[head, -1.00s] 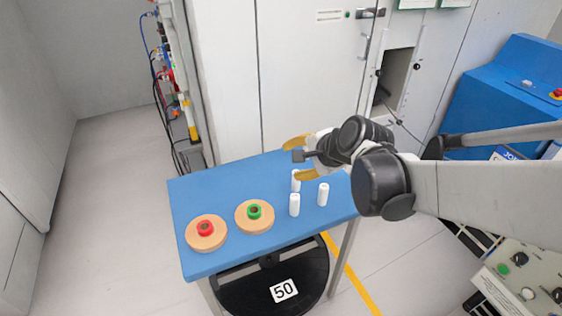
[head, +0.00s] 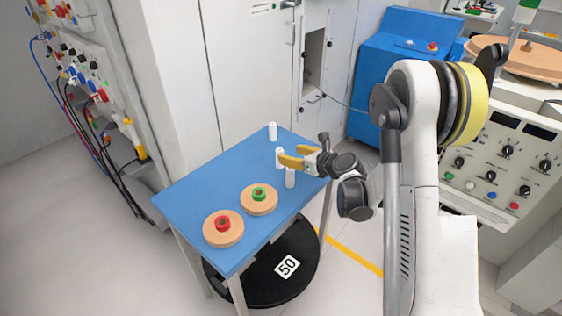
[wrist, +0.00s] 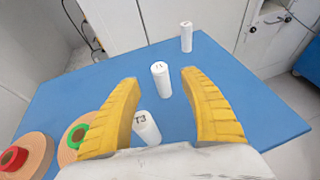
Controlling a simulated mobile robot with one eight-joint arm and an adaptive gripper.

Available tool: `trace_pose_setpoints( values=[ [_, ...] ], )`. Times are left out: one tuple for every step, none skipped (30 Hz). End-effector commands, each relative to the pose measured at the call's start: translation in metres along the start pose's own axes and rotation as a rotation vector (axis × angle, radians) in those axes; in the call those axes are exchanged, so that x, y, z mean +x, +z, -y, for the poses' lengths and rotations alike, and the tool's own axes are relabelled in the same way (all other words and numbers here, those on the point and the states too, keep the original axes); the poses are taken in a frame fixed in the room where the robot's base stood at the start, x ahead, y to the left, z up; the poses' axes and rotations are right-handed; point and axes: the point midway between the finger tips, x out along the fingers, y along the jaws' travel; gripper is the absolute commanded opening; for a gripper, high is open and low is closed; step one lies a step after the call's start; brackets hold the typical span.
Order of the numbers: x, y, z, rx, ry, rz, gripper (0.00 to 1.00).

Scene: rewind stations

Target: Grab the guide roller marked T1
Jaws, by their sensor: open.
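Three white guide rollers stand upright on the blue table. In the wrist view the middle one (wrist: 161,80) bears a mark that reads like T1. It stands between or just beyond my fingertips, with no contact visible. It also shows in the head view (head: 280,157), at the fingertips. The roller marked T3 (wrist: 147,129) is nearer, low between the fingers and partly hidden; in the head view it stands in front (head: 290,179). The third roller (wrist: 186,37) is farthest, its mark too small to read. My gripper (wrist: 160,77) is open and empty, its yellow fingers either side.
The blue table (head: 190,195) also carries a wooden disc with a red hub (head: 223,233) and one with a green hub (head: 259,201). A cabinet (head: 240,80) stands behind. A black round base marked 50 (head: 265,275) sits under the table.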

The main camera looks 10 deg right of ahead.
Motion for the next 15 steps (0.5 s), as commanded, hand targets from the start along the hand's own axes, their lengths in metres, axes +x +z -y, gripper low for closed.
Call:
trace_pose_setpoints(
  values=[
    [0.01, -0.002, -0.001, -0.002, 0.002, 0.0, 0.52],
    [0.013, -0.002, -0.001, -0.003, 0.002, -0.001, 0.52],
    [0.018, -0.002, 0.0, -0.003, 0.0, -0.001, 0.52],
    [0.02, -0.002, 0.0, -0.003, 0.0, -0.001, 0.52],
    [0.023, -0.002, 0.0, -0.004, 0.0, -0.001, 0.52],
    [0.028, -0.002, -0.001, -0.003, 0.001, -0.001, 0.52],
    [0.033, -0.002, -0.001, -0.003, 0.001, -0.001, 0.52],
    [0.038, -0.002, -0.001, -0.003, 0.002, -0.001, 0.52],
    [0.045, -0.002, -0.001, -0.003, 0.002, -0.001, 0.52],
    [0.05, -0.002, 0.0, -0.004, 0.002, -0.001, 0.52],
    [0.055, -0.002, 0.0, -0.004, 0.001, -0.001, 0.52],
    [0.06, -0.001, 0.0, -0.005, 0.001, -0.001, 0.52],
    [0.064, -0.001, 0.0, -0.005, 0.001, -0.001, 0.52],
    [0.067, 0.0, 0.0, -0.005, 0.001, -0.001, 0.52],
    [0.069, 0.0, 0.0, -0.004, 0.0, -0.001, 0.52]
  ],
)
